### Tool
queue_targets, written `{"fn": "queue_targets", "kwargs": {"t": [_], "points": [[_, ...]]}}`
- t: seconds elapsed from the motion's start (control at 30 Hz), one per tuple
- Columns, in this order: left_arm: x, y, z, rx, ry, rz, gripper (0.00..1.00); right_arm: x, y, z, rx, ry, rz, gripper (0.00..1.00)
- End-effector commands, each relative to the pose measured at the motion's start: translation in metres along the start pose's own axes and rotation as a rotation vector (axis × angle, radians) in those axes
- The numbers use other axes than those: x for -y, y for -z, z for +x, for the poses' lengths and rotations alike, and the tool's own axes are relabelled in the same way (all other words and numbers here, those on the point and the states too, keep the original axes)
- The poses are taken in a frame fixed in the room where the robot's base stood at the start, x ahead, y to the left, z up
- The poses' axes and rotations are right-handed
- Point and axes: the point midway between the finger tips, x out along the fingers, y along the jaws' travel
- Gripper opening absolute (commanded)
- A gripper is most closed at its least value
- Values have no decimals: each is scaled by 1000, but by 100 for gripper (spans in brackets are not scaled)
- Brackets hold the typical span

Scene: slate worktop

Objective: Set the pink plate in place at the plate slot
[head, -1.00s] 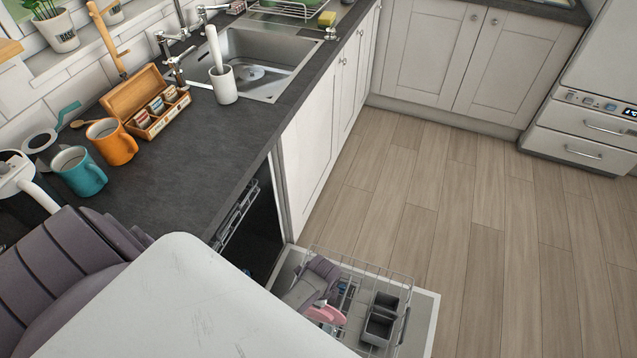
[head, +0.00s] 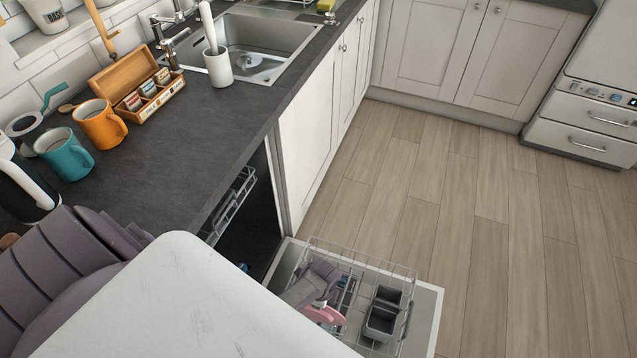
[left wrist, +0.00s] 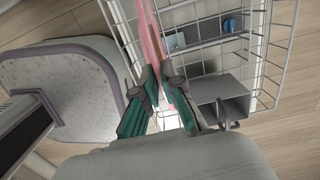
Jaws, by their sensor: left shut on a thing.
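The pink plate (head: 324,314) shows at the pulled-out dishwasher rack (head: 398,273). In the left wrist view, the plate (left wrist: 152,35) appears nearly edge-on, upright, against the wire rack (left wrist: 291,40). My left gripper (left wrist: 160,82) is shut on the plate's near edge, one finger on each side. In the head view, the left gripper is mostly hidden behind its own grey-purple wrist. The plate's far end runs out of the wrist view. I cannot tell whether its rim touches the rack wires or which slot it lines up with. My right gripper is not in view.
A grey cutlery basket (head: 381,322) stands in the rack, right of the plate; it also shows in the left wrist view (left wrist: 222,92). The open dishwasher door (head: 427,322) lies under the rack. Mugs and a wooden box stand on the worktop (head: 185,130). The floor at right is clear.

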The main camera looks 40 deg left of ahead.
Motion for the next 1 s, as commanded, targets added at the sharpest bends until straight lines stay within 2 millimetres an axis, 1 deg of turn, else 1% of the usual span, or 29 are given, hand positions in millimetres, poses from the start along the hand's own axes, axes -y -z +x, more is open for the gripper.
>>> {"fn": "queue_targets", "kwargs": {"t": [0.03,0.3,0.4,0.6,0.93,0.97,1.0], "points": [[1,0,10,1,1,0,0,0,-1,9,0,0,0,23],[1,1,35,1,1,1,0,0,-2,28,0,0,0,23],[1,2,42,1,2,0,0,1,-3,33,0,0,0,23],[1,2,48,1,1,0,0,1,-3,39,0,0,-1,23],[1,2,49,0,1,0,0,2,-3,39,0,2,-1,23],[1,2,49,1,1,0,9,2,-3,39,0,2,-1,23],[1,2,49,1,1,0,15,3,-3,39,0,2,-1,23]]}}
